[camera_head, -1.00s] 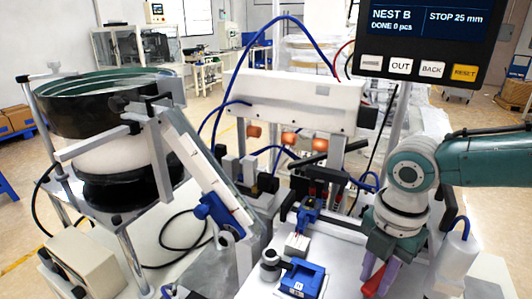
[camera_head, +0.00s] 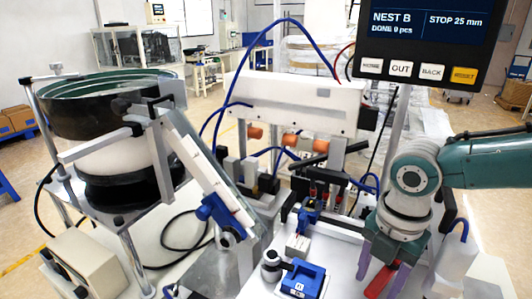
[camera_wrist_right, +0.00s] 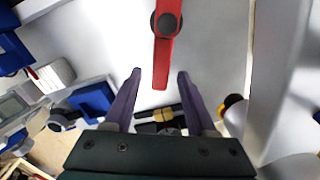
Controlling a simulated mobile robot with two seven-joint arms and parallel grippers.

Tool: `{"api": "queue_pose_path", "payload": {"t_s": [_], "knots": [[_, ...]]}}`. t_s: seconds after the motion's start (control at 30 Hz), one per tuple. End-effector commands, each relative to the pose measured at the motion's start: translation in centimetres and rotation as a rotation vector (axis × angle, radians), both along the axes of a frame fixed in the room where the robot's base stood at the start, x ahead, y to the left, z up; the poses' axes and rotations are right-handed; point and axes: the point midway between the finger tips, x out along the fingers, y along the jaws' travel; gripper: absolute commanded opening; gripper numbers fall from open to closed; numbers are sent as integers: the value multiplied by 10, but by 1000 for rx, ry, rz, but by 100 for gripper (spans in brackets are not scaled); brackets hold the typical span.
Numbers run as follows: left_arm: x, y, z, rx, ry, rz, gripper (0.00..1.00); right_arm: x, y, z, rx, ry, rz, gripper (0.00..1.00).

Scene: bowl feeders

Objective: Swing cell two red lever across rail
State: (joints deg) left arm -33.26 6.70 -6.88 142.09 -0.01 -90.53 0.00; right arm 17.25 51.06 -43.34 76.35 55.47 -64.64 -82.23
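A red lever (camera_wrist_right: 164,55) with a dark round pivot lies over a pale plate in the right wrist view. It also shows at the lower right of the head view (camera_head: 379,281), partly under my gripper. My right gripper (camera_wrist_right: 160,72) is open, with one purple finger on each side of the lever's free end. Gaps show between the lever and both fingers; its exact height relative to the fingertips cannot be told. In the head view my right gripper (camera_head: 380,270) points down over the lever. My left gripper is not in view.
A blue block (camera_head: 303,280) and a black knob (camera_head: 271,262) stand left of the lever. A bowl feeder (camera_head: 105,110) with an inclined rail (camera_head: 207,175) is at left. A screen (camera_head: 425,25) reads NEST B, STOP 25 mm.

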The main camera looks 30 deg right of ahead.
Motion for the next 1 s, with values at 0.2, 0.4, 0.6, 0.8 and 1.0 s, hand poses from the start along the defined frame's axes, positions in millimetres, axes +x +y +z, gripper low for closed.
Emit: {"api": "queue_pose_path", "payload": {"t_s": [0.2,0.4,0.6,0.8,1.0], "knots": [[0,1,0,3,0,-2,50,0,-1,0,-1,0,0,57],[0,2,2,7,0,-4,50,0,-1,17,-3,-2,1,57],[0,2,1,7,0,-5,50,0,-1,56,-4,-3,3,57],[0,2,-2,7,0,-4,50,0,-1,88,-2,-2,1,57],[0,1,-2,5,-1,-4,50,0,0,99,-1,0,0,57]]}}
